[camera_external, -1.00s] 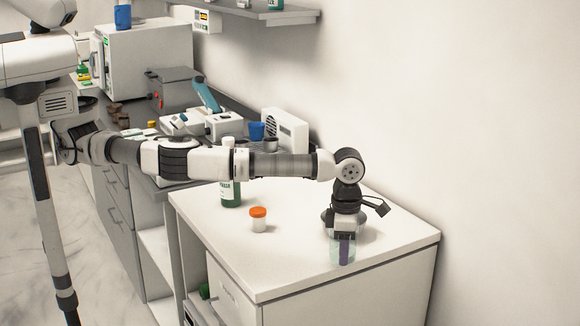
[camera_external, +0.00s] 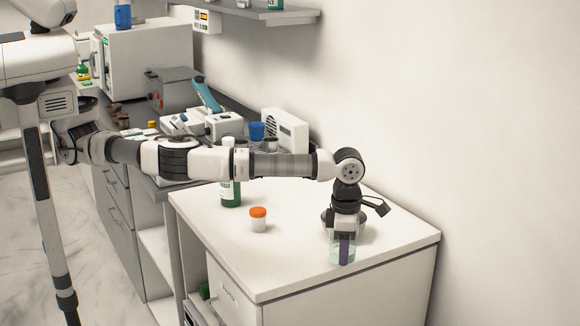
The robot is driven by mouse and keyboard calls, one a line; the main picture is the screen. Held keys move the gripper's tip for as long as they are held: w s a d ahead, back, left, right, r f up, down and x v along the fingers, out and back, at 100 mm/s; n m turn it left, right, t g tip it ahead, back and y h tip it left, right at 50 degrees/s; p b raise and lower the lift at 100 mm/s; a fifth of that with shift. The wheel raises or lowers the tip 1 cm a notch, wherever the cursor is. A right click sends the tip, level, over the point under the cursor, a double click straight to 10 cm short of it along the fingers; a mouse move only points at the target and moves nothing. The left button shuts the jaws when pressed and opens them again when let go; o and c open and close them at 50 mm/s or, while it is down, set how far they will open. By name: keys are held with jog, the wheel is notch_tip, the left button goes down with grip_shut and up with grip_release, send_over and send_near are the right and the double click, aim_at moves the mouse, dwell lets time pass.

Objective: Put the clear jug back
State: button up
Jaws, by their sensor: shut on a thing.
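The clear jug (camera_external: 336,256) is a small see-through vessel with a faint greenish tint at the right front of the white cabinet top. My gripper (camera_external: 344,248) points straight down at it and is shut on it, with a dark finger showing through or against its wall. The jug looks upright. Whether its base touches the top is hard to tell. The gripper body hides the jug's upper back part.
On the white cabinet top (camera_external: 290,277) stand an orange-capped white pot (camera_external: 258,220) and a green-and-white bottle (camera_external: 231,190), partly behind my arm. The wall is close behind. A counter with devices and a blue cup (camera_external: 257,131) lies further back. The cabinet's front middle is clear.

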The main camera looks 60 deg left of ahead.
jog(key=w+a+r+m+b, duration=0.2)
jog(key=a+r+m+b, duration=0.3)
jog(key=a, duration=0.8)
jog(key=w+a+r+m+b, duration=0.2)
jog(key=a+r+b, duration=0.4)
jog(key=a, duration=0.6)
jog(key=w+a+r+m+b, duration=0.3)
jog(key=a+r, duration=0.4)
jog(key=a, duration=0.6)
jog(key=shift+m, duration=0.5)
jog(key=f, duration=1.2)
jog(key=s+f+p, duration=0.1)
jog(key=f, duration=0.6)
jog(key=shift+f, duration=0.2)
jog(key=o, duration=1.2)
jog(key=shift+o, duration=0.2)
